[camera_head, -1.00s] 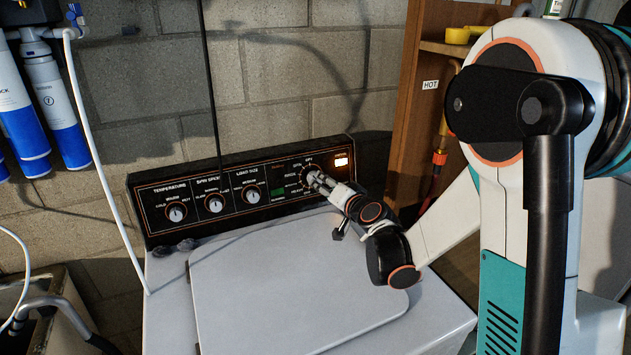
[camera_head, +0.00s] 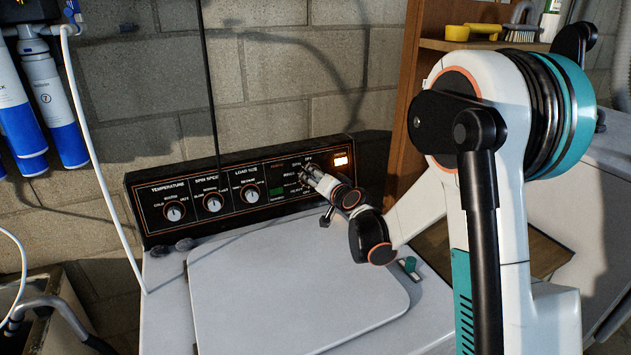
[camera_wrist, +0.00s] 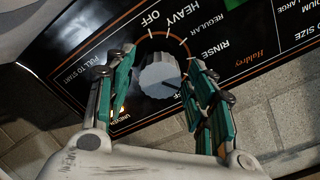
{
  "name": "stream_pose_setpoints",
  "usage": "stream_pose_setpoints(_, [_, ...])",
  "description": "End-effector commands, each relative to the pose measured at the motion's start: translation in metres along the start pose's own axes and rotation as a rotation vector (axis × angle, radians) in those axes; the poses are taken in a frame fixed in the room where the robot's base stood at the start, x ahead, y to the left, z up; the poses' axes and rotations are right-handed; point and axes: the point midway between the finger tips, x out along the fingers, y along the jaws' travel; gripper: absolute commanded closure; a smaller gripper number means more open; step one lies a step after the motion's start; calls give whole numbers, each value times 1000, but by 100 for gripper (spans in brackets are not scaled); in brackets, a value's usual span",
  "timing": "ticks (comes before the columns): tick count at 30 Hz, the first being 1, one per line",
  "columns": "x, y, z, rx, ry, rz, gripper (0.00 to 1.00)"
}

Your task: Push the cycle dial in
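The cycle dial (camera_wrist: 160,76) is a grey ribbed knob on the washer's black control panel (camera_head: 160,190). It is ringed by an orange line and words such as OFF, HEAVY, REGULAR and RINSE. In the wrist view my gripper (camera_wrist: 162,62) is open, with one teal-padded finger on each side of the dial. A narrow gap shows between the dial and each finger. In the head view my gripper (camera_head: 309,173) reaches the right part of the panel and covers most of the dial.
Temperature (camera_head: 174,211), spin speed (camera_head: 213,203) and load size (camera_head: 250,193) knobs line the panel to the left. The white lid (camera_head: 290,275) below is clear. A wooden shelf (camera_head: 470,44) stands behind right.

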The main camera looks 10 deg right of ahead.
Motion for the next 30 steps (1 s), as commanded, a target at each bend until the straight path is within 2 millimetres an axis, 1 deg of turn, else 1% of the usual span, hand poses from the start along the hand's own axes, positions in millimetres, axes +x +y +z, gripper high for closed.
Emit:
stream_pose_setpoints(1, [0, 0, 0, 0, 0, 0, 59])
stream_pose_setpoints(2, [0, 0, 0, 0, 0, 0, 66])
stream_pose_setpoints(3, [0, 0, 0, 0, 0, 0, 75])
stream_pose_setpoints(5, [0, 0, 0, 0, 0, 0, 89])
stream_pose_setpoints(13, [0, 0, 0, 0, 0, 0, 89])
stream_pose_setpoints(26, [8, 0, 0, 0, 0, 0, 89])
stream_pose_setpoints(27, [8, 0, 0, 0, 0, 0, 63])
stream_pose_setpoints(30, [8, 0, 0, 0, 0, 0, 42])
